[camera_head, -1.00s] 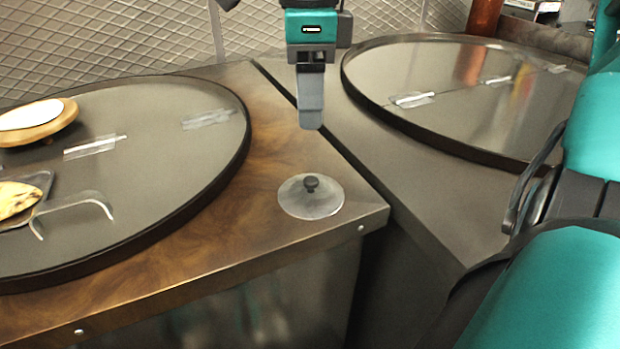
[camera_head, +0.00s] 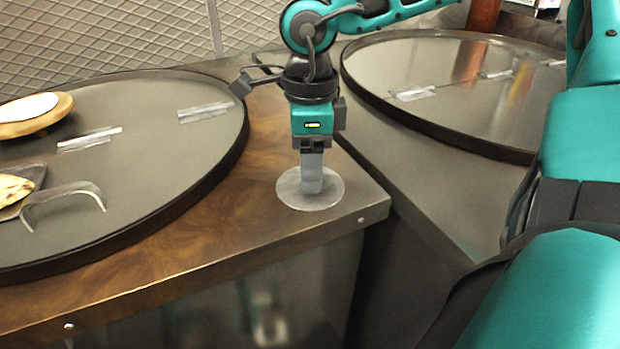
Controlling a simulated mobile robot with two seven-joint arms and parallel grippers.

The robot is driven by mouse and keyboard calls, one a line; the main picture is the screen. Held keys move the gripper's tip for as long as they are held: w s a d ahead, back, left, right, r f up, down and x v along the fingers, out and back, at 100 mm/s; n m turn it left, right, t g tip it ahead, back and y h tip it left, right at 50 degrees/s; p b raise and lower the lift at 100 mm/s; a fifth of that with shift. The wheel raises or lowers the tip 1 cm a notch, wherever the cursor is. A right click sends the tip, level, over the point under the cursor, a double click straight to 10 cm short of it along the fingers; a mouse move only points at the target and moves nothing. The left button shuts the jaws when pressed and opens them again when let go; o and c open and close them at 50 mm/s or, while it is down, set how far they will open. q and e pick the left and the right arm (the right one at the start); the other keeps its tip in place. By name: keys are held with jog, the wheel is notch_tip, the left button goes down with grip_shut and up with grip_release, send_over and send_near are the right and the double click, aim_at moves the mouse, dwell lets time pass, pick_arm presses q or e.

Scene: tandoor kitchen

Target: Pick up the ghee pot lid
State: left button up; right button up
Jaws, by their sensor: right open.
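The ghee pot lid (camera_head: 330,195) is a flat, pale, see-through disc lying on the brown counter near its front right corner. My right gripper (camera_head: 311,186) points straight down over the middle of the lid. Its fingers hide the lid's dark knob. The gripper is open, seen edge-on, so the gap between the fingers does not show. I cannot tell whether the fingertips touch the lid. My left gripper is not in view.
A large round dark-rimmed cover (camera_head: 150,150) lies on the left of the counter, with a wooden board (camera_head: 35,122) and a curved metal handle (camera_head: 62,192) on it. A second round cover (camera_head: 440,75) lies on the grey counter (camera_head: 420,185) at right. The wood around the lid is clear.

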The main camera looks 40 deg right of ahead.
grip_shut()
dwell(0.5)
jog(key=shift+r, duration=0.2)
